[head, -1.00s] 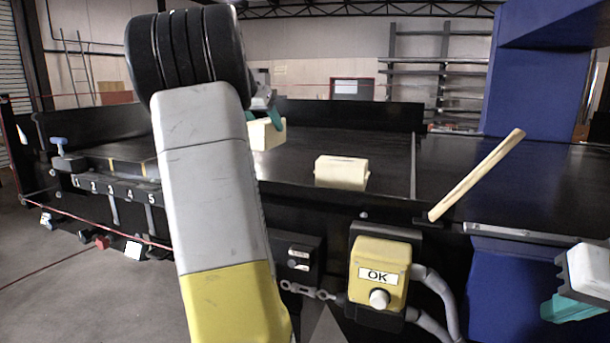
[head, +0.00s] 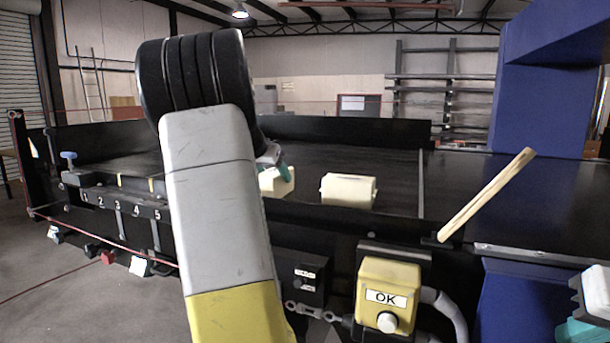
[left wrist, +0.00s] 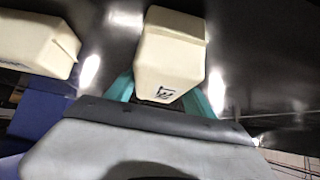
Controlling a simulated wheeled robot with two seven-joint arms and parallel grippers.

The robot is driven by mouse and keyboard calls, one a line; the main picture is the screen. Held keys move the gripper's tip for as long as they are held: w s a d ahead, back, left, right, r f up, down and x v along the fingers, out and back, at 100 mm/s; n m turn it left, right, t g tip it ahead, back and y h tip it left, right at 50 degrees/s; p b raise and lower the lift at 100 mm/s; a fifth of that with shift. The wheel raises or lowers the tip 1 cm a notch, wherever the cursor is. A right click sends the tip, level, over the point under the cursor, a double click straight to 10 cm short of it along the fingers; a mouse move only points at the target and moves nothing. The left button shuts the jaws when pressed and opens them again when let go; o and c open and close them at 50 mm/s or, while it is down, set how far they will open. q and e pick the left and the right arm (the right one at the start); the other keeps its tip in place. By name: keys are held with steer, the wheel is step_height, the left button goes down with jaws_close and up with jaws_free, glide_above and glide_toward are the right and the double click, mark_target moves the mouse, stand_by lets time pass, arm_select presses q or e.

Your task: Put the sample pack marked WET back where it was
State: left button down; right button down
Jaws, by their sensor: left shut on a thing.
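In the left wrist view the held pack (left wrist: 170,52) sits between teal fingers (left wrist: 160,98), with a small dark mark I cannot read. A second cream pack (head: 348,190) lies on the belt to its right, apart from it, and also shows in the left wrist view (left wrist: 36,42). I see no readable WET label. My right gripper (head: 582,318) is at the lower right edge, partly cut off.
A yellow OK button box (head: 388,297) is on the conveyor's front. A pale bar (head: 486,195) stands tilted at right, near a blue frame (head: 545,95). Numbered positions 1 to 5 (head: 118,205) line the left front. Open belt (head: 395,165) lies behind the second pack.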

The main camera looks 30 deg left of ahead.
arm_select(q)
steer(key=shift+c, duration=1.9)
jaws_free()
steer(key=shift+f, duration=0.1)
steer(key=shift+s+r, duration=0.15)
steer(key=shift+r, duration=0.2)
steer(key=a+v, duration=0.1)
steer(key=v, duration=1)
steer(key=shift+s+d, duration=0.2)
steer(key=shift+d, duration=0.3)
steer(key=shift+r, duration=0.15)
